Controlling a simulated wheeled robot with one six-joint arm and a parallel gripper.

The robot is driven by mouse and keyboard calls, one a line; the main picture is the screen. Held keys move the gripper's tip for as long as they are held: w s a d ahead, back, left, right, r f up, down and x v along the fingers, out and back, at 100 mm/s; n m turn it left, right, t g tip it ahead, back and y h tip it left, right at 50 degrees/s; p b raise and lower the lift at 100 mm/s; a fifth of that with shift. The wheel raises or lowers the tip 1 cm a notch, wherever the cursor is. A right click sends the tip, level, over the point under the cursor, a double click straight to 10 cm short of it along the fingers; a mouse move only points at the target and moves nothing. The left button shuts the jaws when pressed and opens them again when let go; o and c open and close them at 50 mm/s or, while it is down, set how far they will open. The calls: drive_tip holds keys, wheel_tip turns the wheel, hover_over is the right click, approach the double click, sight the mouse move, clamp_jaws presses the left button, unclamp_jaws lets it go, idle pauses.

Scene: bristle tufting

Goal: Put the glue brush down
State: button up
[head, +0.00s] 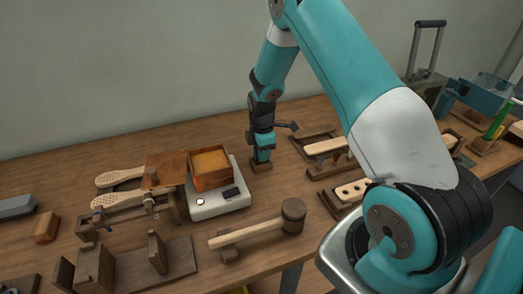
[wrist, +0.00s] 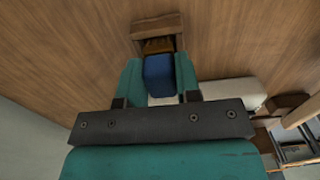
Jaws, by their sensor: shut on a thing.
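My gripper (head: 262,154) points down over the table, just right of the white scale. In the wrist view my gripper (wrist: 159,76) is shut on a blue block-like piece, which I take to be the glue brush (wrist: 158,75). Beyond the blue part is an amber-brown area, framed by a small wooden holder (wrist: 152,25). In the head view the small wooden holder (head: 262,168) stands on the table right under my fingertips. The brush itself is hidden there by the fingers. I cannot tell whether the brush touches the holder.
The white scale (head: 226,206) carries an open wooden box (head: 213,179) with orange-yellow contents. A mallet (head: 292,214) lies in front. Wooden brush blanks (head: 120,176) lie at left, and wooden trays with blanks (head: 325,146) at right. Bare table (head: 215,136) shows behind the holder.

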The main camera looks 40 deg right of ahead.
drive_tip(key=shift+f, duration=0.1)
drive_tip(key=o, duration=1)
wheel_tip(320, 180, up, 12)
drive_tip(key=b, duration=0.2)
drive_tip(key=s+a+r+m+y, duration=0.1)
drive_tip(key=s+a+r+m, duration=0.1)
drive_tip(key=s+a+r, duration=0.4)
drive_tip(key=s+a+r+m+y, duration=0.15)
drive_tip(key=a+r, duration=0.25)
drive_tip(key=a, duration=0.4)
drive_tip(key=s+a+r+m, duration=0.1)
drive_tip(key=s+a, duration=0.2)
drive_tip(key=s, duration=0.4)
drive_tip(key=s+a+r+m+y, duration=0.1)
drive_tip(key=s+a+r+m, duration=0.1)
drive_tip(key=s+a, duration=0.2)
drive_tip(key=s+a+r+m, duration=0.1)
drive_tip(key=s+a+r, duration=0.1)
drive_tip(key=s, duration=0.7)
drive_tip(key=shift+s+a+r+y, duration=0.1)
drive_tip(key=shift+s+a+y, duration=0.1)
drive_tip(key=shift+a, duration=0.25)
drive_tip(key=shift+s+a+r+y, duration=0.1)
drive_tip(key=shift+a+y, duration=0.05)
drive_tip(key=shift+a, duration=0.25)
